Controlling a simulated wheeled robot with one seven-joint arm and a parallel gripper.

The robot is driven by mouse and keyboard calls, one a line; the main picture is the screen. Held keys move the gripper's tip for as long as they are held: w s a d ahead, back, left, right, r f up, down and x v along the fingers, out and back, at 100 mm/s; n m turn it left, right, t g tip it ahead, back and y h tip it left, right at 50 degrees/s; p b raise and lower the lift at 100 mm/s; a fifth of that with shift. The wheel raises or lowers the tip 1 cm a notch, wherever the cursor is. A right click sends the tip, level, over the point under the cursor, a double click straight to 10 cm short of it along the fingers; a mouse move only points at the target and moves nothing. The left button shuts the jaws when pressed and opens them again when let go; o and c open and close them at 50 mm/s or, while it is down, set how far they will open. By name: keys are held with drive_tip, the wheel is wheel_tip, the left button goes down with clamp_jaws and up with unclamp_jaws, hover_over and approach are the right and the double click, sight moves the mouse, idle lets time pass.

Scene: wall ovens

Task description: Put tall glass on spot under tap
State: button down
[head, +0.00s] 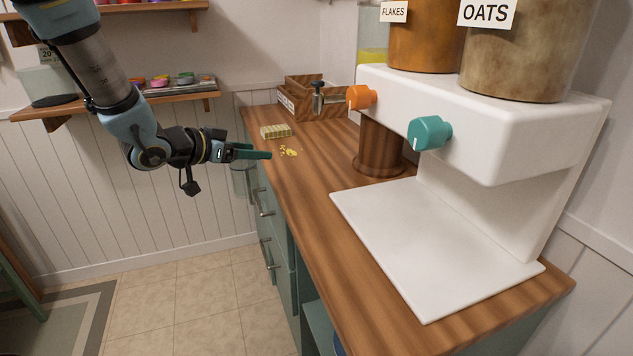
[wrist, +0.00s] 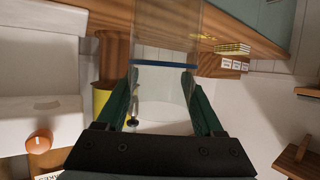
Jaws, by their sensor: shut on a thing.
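My gripper (head: 262,154) is left of the counter's edge in the head view. It is shut on a clear tall glass (head: 241,183). In the wrist view the glass (wrist: 166,40), with a blue band, is between the fingers of my gripper (wrist: 163,88). A metal tap with a dark handle (head: 318,98) sticks out left from behind the white dispenser; its dark part also shows in the wrist view (wrist: 133,122). The tap is right of my gripper and apart from the glass. A round brown wooden stand (head: 380,150) is near it. No marked spot is clearly visible.
The white dispenser (head: 480,110) has an orange knob (head: 361,97) and a teal knob (head: 430,132). A sponge-like yellow block (head: 276,131) and yellow crumbs (head: 289,152) lie on the wooden counter (head: 320,185). A wooden crate (head: 305,97) stands at the back.

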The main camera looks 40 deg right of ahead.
drive_tip(key=shift+s+d+f+m+g+p, duration=0.35)
drive_tip(key=shift+d+p, duration=0.35)
drive_tip(key=shift+d, duration=2.6)
drive_tip(key=shift+s+d+f+m+g+p, duration=0.1)
drive_tip(key=shift+s+d+f+g+p, duration=0.4)
drive_tip(key=shift+d, duration=2.85)
drive_tip(key=shift+s+d+f+m+g+p, duration=0.2)
drive_tip(key=shift+s+d+p, duration=0.55)
drive_tip(key=shift+d, duration=2.55)
unclamp_jaws()
drive_tip(key=shift+w, duration=0.2)
drive_tip(key=shift+r, duration=0.1)
drive_tip(key=shift+a+r, duration=0.1)
drive_tip(key=shift+a, duration=0.05)
drive_tip(key=b+v, duration=0.1)
drive_tip(key=v, duration=1)
drive_tip(key=shift+a+r+b, duration=0.1)
drive_tip(key=shift+a+b, duration=0.25)
